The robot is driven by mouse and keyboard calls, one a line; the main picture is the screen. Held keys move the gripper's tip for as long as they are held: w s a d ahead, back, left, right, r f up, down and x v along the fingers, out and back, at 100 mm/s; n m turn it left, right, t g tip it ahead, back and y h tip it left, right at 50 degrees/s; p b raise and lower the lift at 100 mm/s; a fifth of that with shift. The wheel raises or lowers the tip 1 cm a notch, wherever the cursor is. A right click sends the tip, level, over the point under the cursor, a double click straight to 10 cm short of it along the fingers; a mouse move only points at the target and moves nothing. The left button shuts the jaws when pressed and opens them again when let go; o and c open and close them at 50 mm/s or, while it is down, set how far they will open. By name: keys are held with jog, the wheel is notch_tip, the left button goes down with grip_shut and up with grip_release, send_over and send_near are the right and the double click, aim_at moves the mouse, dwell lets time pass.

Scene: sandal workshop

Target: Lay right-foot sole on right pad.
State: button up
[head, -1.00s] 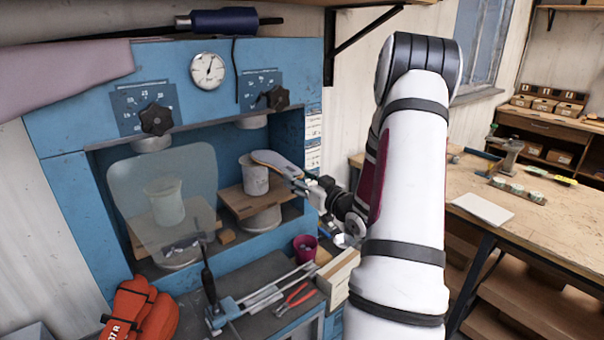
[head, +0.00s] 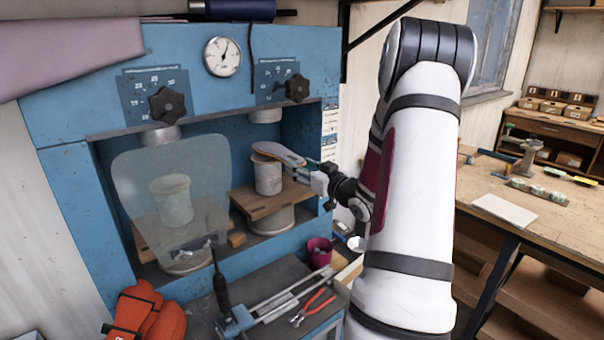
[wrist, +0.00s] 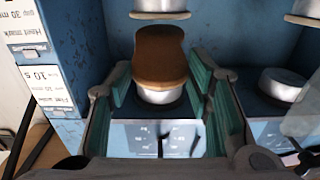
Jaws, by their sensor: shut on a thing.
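My gripper (head: 312,177) reaches into the right bay of the blue press and is shut on the near end of the sole (head: 279,153). The sole has a greyish top in the head view; in the wrist view its brown face (wrist: 160,57) shows between and beyond the fingers. The right pad (head: 268,177) is a pale cylinder on a wooden board. The sole lies level over the pad's top; whether it touches cannot be told. The left pad (head: 172,199) stands behind a clear shield.
The clear shield (head: 150,185) covers the left bay. An upper press cylinder (head: 265,116) hangs above the right pad. A workbench (head: 540,225) stands at right.

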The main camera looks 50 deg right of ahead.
jog(key=b+x, duration=0.1)
jog(key=x, duration=0.1)
jog(key=b+x, duration=0.2)
jog(key=x, duration=0.1)
jog(key=shift+w+d+f, duration=0.1)
jog(key=shift+w+f, duration=0.2)
jog(key=shift+w+d+f+b, duration=0.15)
jog(key=shift+w+f, duration=0.15)
jog(key=shift+w, duration=0.35)
jog(key=shift+w+d+f+b, duration=0.15)
jog(key=shift+w+f, duration=0.1)
jog(key=shift+w, duration=0.35)
jog(key=shift+f, duration=0.35)
jog(key=o, duration=1.1)
jog(key=shift+s, duration=0.15)
jog(key=shift+p+v, duration=2.6)
jog(key=shift+v, duration=1.3)
